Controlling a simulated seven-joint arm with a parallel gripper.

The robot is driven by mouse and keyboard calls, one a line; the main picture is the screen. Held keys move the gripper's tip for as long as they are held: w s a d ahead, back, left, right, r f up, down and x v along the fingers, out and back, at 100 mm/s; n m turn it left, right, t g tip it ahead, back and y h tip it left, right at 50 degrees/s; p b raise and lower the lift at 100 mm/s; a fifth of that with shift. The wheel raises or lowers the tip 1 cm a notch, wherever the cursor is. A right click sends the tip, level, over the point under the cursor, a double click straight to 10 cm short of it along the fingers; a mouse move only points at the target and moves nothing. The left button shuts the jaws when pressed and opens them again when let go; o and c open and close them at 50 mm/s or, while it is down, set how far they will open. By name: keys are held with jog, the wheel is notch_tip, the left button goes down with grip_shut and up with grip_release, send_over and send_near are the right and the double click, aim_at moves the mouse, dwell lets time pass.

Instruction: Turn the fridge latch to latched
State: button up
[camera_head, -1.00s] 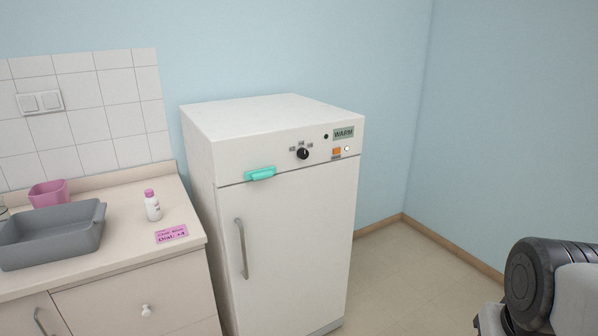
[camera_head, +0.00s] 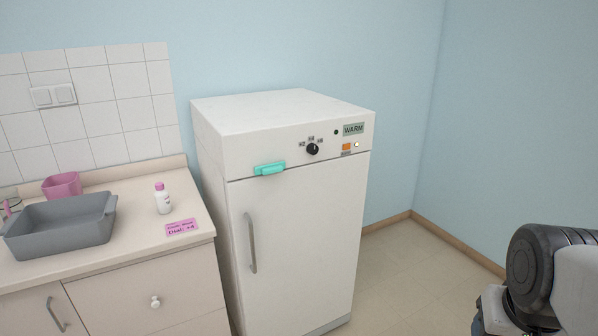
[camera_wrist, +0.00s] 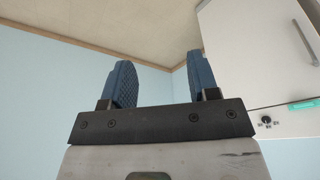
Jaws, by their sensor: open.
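The white fridge (camera_head: 290,240) stands in the middle of the head view with its door shut. A teal latch (camera_head: 270,169) lies about level across the seam at the top of the door. The latch also shows at the right edge of the wrist view (camera_wrist: 303,104). A black dial (camera_head: 312,149) sits on the panel above the door, right of the latch. In the wrist view my gripper (camera_wrist: 158,78) is open and empty, with its two blue fingers apart. It is away from the fridge, which lies to its right there. The head view shows part of my arm at the lower right, not the fingers.
A counter (camera_head: 120,262) stands left of the fridge. It carries a grey tray (camera_head: 62,236), a pink container (camera_head: 62,185), a white bottle (camera_head: 163,200) and a pink note (camera_head: 182,227). The fridge door has a vertical handle (camera_head: 251,243). The floor right of the fridge is clear.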

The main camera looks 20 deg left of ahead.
jog(key=o, duration=0.7)
jog(key=shift+n+t, duration=0.4)
jog(key=shift+t, duration=0.4)
jog(key=w, duration=0.2)
jog(key=w+a, duration=0.1)
jog(key=w, duration=0.2)
jog(key=w+a+r, duration=0.1)
jog(key=w, duration=0.2)
jog(key=shift+w+a, duration=0.1)
jog(key=shift+o, duration=0.4)
jog(key=w+a+t, duration=0.2)
jog(key=w+a, duration=0.2)
jog(key=w, duration=0.4)
jog(key=shift+w+r+n+y, duration=0.3)
jog(key=shift+w+r+n, duration=0.1)
jog(key=w+a+n+t+y, duration=0.2)
jog(key=w+a+t+y, duration=0.15)
jog(key=w+a, duration=1)
jog(key=n+t+y, duration=0.2)
jog(key=n+y, duration=0.3)
jog(key=y, duration=0.4)
send_near(273, 170)
jog(key=x, duration=0.2)
jog(key=shift+s+d+f, duration=0.1)
jog(key=shift+s+d, duration=0.05)
jog(key=shift+d, duration=0.05)
jog(key=shift+a, duration=0.15)
jog(key=shift+x, duration=3.8)
